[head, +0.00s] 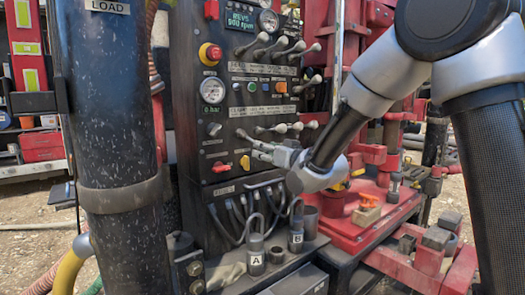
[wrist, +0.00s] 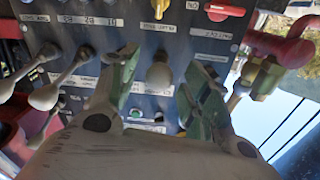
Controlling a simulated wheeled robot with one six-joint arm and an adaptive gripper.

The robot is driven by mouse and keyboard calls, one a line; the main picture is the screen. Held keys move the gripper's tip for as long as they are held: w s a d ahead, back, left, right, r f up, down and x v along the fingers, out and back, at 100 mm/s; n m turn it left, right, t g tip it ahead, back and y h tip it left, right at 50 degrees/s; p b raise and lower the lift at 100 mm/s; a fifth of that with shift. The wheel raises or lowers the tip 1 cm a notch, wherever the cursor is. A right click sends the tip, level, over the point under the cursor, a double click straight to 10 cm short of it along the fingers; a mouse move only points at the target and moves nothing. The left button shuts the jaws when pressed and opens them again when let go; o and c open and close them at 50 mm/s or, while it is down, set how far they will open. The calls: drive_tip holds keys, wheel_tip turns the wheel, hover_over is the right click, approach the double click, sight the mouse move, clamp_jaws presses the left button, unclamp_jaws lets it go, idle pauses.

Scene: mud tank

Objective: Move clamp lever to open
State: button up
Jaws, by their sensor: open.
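My gripper (head: 254,146) reaches in from the right to the lower lever row of the dark control panel (head: 228,100). In the wrist view, which shows the panel upside down, its green-padded fingers stand apart. A lever with a rounded metal knob (wrist: 158,76) shows in the gap between them, pointing toward the camera. It seems to be the leftmost lever of that row in the head view. I cannot tell whether a finger touches it. The labels are too blurred to say for sure which is the clamp lever.
Neighbouring metal levers (wrist: 43,97) stand close beside the fingers. A red handle (head: 220,167) and a yellow knob (head: 245,162) sit below the row. A thick dark column (head: 110,110) stands left of the panel. Hose fittings A (head: 255,258) and B (head: 295,236) stand below.

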drive_tip(key=v, duration=0.9)
drive_tip(key=shift+s, duration=0.15)
drive_tip(key=s+d+f+g+h, duration=0.2)
drive_tip(key=d+f+g+h, duration=0.2)
drive_tip(key=f, duration=0.7)
drive_tip(key=s+d+f+g+h, duration=0.4)
drive_tip(key=s+d+g, duration=0.1)
drive_tip(key=s+d, duration=0.5)
drive_tip(key=s+d+r+m+g+h, duration=0.1)
drive_tip(key=s+d+r, duration=0.3)
drive_tip(key=s, duration=0.5)
drive_tip(key=s+d+r+m+h, duration=0.1)
drive_tip(key=s+d+r+m, duration=0.2)
drive_tip(key=s+d, duration=0.5)
drive_tip(key=shift+s+d+r+m+g, duration=0.35)
drive_tip(key=shift+s+r, duration=0.35)
drive_tip(key=shift+s, duration=0.25)
